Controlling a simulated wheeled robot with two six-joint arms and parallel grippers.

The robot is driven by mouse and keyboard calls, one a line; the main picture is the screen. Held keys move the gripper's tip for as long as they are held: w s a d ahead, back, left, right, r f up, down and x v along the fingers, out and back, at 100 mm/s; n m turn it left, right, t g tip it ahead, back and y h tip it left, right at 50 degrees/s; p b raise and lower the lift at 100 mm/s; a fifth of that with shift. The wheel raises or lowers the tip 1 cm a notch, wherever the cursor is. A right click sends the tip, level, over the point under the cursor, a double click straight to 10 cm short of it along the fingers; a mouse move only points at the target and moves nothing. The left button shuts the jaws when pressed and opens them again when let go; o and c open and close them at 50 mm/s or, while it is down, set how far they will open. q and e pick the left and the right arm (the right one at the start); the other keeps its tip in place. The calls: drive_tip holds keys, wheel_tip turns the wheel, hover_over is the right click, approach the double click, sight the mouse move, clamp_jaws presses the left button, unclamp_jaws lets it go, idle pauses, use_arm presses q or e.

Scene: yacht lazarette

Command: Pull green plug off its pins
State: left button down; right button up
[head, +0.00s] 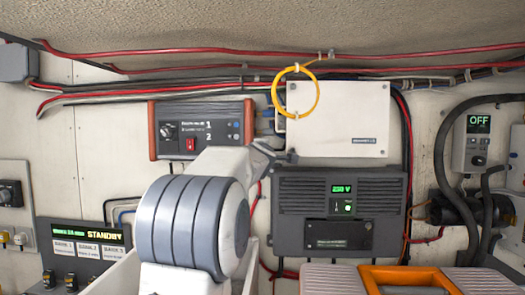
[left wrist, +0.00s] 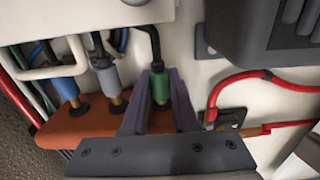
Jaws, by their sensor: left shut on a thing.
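The green plug (left wrist: 160,87) shows in the left wrist view with a black cable rising from its top. My left gripper (left wrist: 160,98) is shut on it, with one purple-grey finger on each side. The plug is in front of the orange-brown end (left wrist: 160,122) of a device. I cannot tell whether it is fully seated on its pins. In the head view my left gripper (head: 272,153) is at the right end of the orange-ended device (head: 202,130); the plug is hidden there. My right gripper is not in view.
A white box (head: 338,112) and dark inverter (head: 338,210) are close on the right. A yellow cable loop (head: 317,98) hangs above. Red cable (left wrist: 225,82) runs beside.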

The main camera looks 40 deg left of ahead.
use_arm(q)
drive_tip(key=shift+w+d, duration=0.35)
drive_tip(key=shift+d, duration=0.2)
drive_tip(key=c, duration=0.9)
unclamp_jaws()
drive_tip(key=shift+s, duration=0.1)
drive_tip(key=shift+b+v, duration=0.35)
drive_tip(key=shift+v, duration=3.6)
drive_tip(key=shift+a, duration=0.1)
